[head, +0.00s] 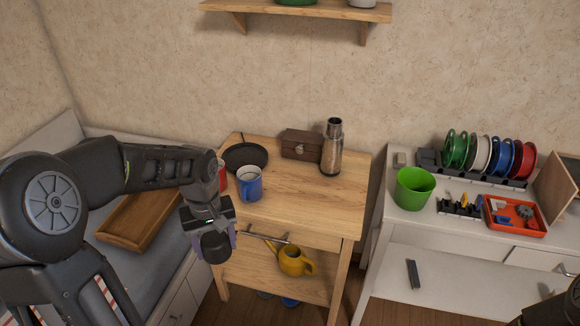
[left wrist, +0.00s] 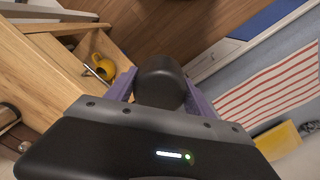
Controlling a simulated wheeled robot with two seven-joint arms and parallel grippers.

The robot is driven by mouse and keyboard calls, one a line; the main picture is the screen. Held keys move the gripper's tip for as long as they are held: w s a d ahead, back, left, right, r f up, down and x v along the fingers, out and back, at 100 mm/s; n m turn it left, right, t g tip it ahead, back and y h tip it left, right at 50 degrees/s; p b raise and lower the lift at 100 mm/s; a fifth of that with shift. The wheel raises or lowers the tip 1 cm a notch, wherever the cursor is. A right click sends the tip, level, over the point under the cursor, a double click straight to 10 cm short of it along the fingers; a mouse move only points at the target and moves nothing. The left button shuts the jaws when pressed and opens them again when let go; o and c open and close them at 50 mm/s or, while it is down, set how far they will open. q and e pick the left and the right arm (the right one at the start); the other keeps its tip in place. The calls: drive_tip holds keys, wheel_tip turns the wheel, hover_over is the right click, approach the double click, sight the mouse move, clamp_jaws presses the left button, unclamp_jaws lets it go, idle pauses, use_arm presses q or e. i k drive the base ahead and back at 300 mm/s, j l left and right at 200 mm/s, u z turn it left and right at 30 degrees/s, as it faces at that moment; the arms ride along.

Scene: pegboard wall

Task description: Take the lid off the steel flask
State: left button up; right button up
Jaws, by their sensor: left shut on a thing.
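The steel flask (head: 331,150) stands upright at the back right of the wooden table, by the wall. Its top shows a bare metal rim with no dark lid on it. My left gripper (head: 217,240) is in front of the table's left part, away from the flask. It is shut on a dark, rounded, cylinder-like piece that looks like the lid (head: 214,248). In the left wrist view the lid (left wrist: 160,80) sits between the two purple fingers. My right gripper's fingers do not show; only a dark part of my right arm is at the lower right corner.
The wooden table (head: 300,200) also bears a blue mug (head: 249,184), a red mug partly hidden by my arm, a black pan (head: 246,157) and a brown box (head: 301,144). A yellow watering can (head: 293,262) is on its lower shelf. The tabletop's front right is clear.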

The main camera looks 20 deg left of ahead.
sight(332, 140)
drive_tip(key=i, duration=1.25)
